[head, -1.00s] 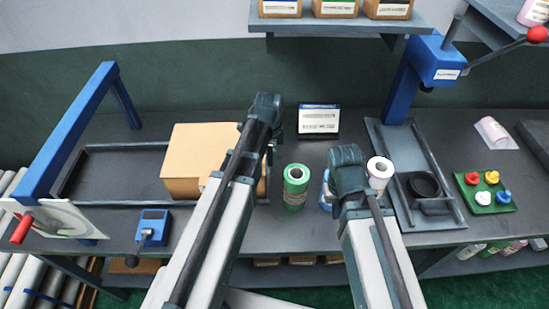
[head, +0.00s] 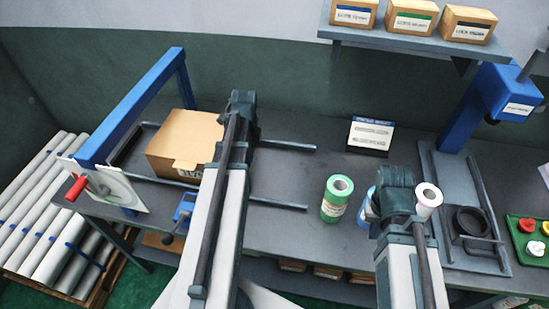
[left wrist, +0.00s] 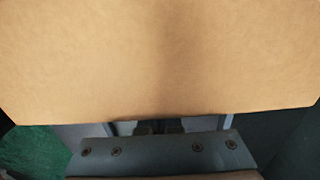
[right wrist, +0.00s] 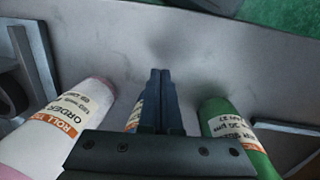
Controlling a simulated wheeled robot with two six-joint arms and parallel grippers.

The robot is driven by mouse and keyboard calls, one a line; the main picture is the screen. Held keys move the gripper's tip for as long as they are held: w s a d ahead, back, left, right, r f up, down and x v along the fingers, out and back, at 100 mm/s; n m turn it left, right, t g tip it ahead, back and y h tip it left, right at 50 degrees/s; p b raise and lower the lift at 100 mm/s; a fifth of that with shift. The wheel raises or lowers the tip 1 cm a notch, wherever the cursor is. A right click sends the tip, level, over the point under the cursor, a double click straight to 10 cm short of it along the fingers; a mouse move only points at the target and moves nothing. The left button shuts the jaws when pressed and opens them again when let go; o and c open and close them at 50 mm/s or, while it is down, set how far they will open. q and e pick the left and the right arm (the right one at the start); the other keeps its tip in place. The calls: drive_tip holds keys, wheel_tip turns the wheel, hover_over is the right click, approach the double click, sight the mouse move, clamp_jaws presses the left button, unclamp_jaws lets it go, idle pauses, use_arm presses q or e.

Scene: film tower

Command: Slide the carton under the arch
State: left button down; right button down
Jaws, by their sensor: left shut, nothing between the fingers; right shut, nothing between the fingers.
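The tan carton (head: 184,136) lies between the rails of the track (head: 280,204) at the left of the bench. The blue arch (head: 133,107) spans the track at its left part. The carton's left side is close to the arch; I cannot tell how far it reaches under. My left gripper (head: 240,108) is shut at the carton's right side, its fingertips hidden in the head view. The carton (left wrist: 160,60) fills most of the left wrist view. My right gripper (head: 393,196) is shut and empty; its fingers (right wrist: 162,85) show between rolls in the right wrist view.
A green roll (head: 337,198) and a white-pink roll (head: 429,196) stand beside my right gripper. A small sign (head: 370,135) stands behind. A blue device (head: 183,212) sits before the track. A blue press (head: 505,95) is at right.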

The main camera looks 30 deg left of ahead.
sight(210, 136)
use_arm(q)
drive_tip(key=s+a, duration=0.1)
drive_tip(key=a, duration=0.4)
drive_tip(key=s+a, duration=0.2)
drive_tip(key=a, duration=0.3)
drive_tip(key=s+a, duration=0.1)
drive_tip(key=a, duration=0.5)
drive_tip(key=shift+s, duration=0.3)
drive_tip(key=shift+d, duration=0.15)
